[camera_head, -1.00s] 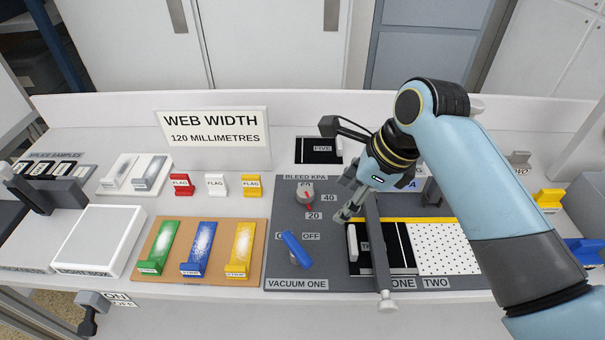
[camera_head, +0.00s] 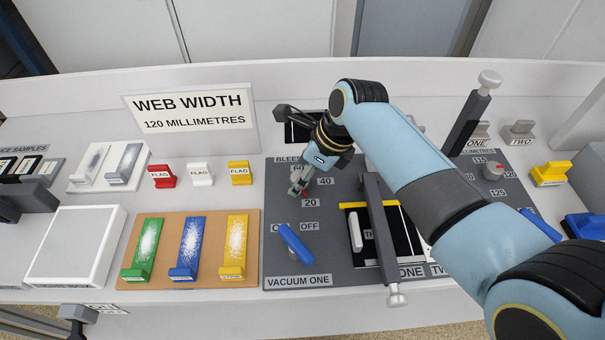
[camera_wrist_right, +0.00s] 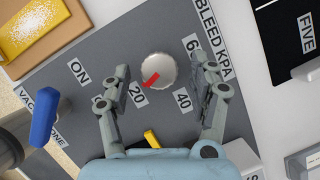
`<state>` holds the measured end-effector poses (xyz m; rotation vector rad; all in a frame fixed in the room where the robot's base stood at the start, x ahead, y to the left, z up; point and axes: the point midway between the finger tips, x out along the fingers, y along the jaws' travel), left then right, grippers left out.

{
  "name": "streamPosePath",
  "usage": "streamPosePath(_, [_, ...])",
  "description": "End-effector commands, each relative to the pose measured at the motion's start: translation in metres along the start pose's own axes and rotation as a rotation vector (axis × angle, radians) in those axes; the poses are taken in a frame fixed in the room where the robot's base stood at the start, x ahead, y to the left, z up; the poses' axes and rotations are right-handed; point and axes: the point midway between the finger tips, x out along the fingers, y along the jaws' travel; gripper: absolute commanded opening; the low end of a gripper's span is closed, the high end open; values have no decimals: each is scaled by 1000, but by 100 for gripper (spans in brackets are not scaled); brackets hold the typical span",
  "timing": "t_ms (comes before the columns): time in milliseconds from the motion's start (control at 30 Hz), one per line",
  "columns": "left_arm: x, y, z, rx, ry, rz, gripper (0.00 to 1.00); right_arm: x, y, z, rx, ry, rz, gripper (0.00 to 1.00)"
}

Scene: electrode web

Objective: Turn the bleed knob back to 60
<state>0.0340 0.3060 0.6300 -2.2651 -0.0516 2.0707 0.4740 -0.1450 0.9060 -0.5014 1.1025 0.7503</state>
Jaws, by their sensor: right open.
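The bleed knob (camera_wrist_right: 158,70) is a round pale knob with a red pointer on the grey vacuum panel (camera_wrist_right: 105,45). In the right wrist view the pointer is turned toward the 20 label (camera_wrist_right: 137,93). The 40 label (camera_wrist_right: 182,99) and the 60 label (camera_wrist_right: 192,44) lie farther round the knob. My right gripper (camera_wrist_right: 161,66) is open, with one finger on each side of the knob and a visible gap to each. In the head view my right gripper (camera_head: 297,184) covers most of the knob. My left gripper is not in view.
A blue lever (camera_head: 296,243) stands just in front of the knob on the panel. A grey bar (camera_head: 378,230) crosses the panel to the right. Coloured flags (camera_head: 201,174) and a brown board (camera_head: 209,276) with three strips lie to the left.

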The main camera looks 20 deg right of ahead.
Motion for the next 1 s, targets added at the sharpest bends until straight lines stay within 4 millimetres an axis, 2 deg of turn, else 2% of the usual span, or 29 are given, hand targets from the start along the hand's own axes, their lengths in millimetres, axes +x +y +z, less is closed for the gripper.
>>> streamPosePath(33, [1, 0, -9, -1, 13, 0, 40, 4, 0, 0, 0, 1, 1, 61])
streamPosePath(133, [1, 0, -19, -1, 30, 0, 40, 7, 0, 0, 0, 1, 1, 61])
streamPosePath(367, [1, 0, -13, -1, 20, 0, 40, 7, 0, 0, 0, 0, 0, 61])
streamPosePath(533, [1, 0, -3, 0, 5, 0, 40, 7, 0, 0, 0, 1, 0, 39])
streamPosePath(800, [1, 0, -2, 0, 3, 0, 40, 7, 0, 0, 0, 1, 1, 6])
streamPosePath(1000, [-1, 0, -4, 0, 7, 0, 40, 7, 0, 0, -13, 1, 7, 6])
